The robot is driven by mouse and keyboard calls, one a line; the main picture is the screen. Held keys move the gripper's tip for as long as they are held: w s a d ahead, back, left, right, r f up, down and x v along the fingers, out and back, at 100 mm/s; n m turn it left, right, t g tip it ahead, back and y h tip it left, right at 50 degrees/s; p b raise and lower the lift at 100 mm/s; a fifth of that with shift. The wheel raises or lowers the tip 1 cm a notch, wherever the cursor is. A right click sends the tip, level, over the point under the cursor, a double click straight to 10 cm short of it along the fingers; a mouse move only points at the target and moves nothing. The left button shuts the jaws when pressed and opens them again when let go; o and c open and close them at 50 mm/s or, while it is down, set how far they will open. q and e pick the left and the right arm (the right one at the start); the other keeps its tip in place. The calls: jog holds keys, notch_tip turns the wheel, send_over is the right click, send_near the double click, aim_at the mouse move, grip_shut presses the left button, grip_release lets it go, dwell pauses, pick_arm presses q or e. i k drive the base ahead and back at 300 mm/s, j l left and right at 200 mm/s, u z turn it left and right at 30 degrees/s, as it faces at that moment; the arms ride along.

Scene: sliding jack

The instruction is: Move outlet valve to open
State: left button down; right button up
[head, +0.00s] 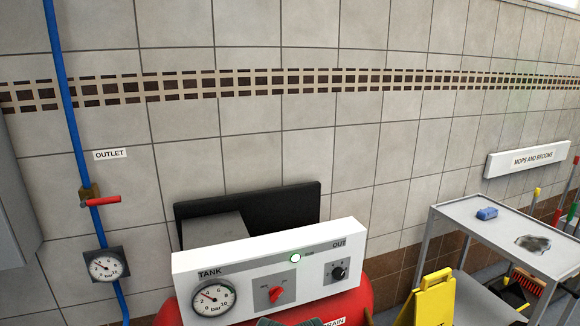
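The outlet valve (90,193) sits on a blue vertical pipe (66,95) on the tiled wall at the left. Its body is brass coloured. Its red lever (103,200) sticks out to the right, roughly level and across the pipe. An OUTLET label (110,154) is on the wall above and to the right of the valve. A round pressure gauge (104,267) in a dark square plate is on the pipe below the valve. Neither of my grippers can be made out in the head view.
A white panel (330,250) with a TANK gauge, a red knob, a black knob and a green light stands on a red tank (385,285) at bottom centre. A grey cabinet (14,215) is at the left edge. A trolley (470,215) and a yellow sign (432,300) are at the right.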

aim_at(86, 201)
jog(key=u, duration=1.3)
